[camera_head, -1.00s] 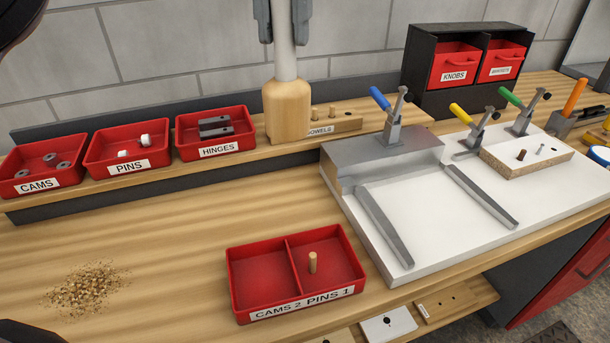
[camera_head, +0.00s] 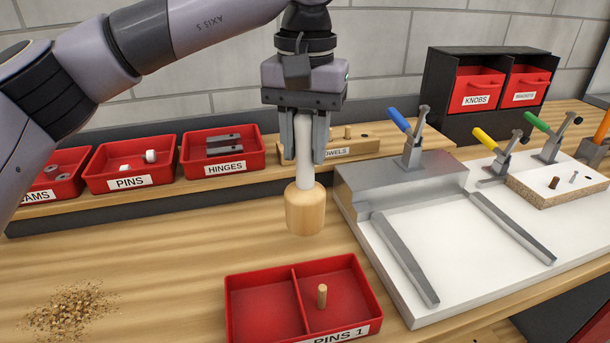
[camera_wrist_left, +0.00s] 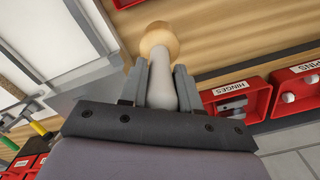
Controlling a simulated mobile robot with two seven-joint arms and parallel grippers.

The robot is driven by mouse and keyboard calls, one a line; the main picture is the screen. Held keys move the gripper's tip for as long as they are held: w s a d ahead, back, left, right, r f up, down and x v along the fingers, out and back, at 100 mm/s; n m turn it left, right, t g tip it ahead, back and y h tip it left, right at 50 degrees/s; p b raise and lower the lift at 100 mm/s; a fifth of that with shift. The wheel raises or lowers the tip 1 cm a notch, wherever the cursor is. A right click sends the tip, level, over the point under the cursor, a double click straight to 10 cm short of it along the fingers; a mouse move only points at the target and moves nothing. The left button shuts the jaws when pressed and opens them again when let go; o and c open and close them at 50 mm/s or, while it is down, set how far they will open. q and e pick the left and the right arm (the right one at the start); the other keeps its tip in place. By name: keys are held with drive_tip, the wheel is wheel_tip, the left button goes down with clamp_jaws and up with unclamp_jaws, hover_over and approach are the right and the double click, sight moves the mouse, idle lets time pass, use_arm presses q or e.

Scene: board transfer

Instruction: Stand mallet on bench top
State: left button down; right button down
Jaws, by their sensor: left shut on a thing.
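The mallet has a pale wooden head (camera_head: 305,210) and a whitish handle (camera_head: 304,150). My left gripper (camera_head: 304,155) is shut on the handle from above, with the head hanging down and the handle near upright. The head is over the bench top (camera_head: 190,235), between the back shelf and the red two-part tray; I cannot tell whether it touches the wood. In the left wrist view, the mallet head (camera_wrist_left: 158,40) shows beyond the fingertips of my left gripper (camera_wrist_left: 160,72). My right gripper is not in view.
The red two-part tray (camera_head: 230,310) with a wooden pin (camera_head: 322,296) is in front. The white board fixture (camera_head: 400,312) with metal rails and clamps is to the right. Red bins (camera_head: 222,153) line the back shelf. Wood shavings (camera_head: 70,308) lie front left; bench between is clear.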

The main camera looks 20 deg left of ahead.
sight(305, 189)
use_arm(q)
drive_tip(key=shift+f, duration=2.4)
drive_tip(key=c, duration=0.8)
unclamp_jaws()
wheel_tip(305, 189, up, 12)
drive_tip(key=shift+r+p, duration=0.1)
drive_tip(key=shift+p, duration=0.5)
drive_tip(key=shift+s, duration=0.1)
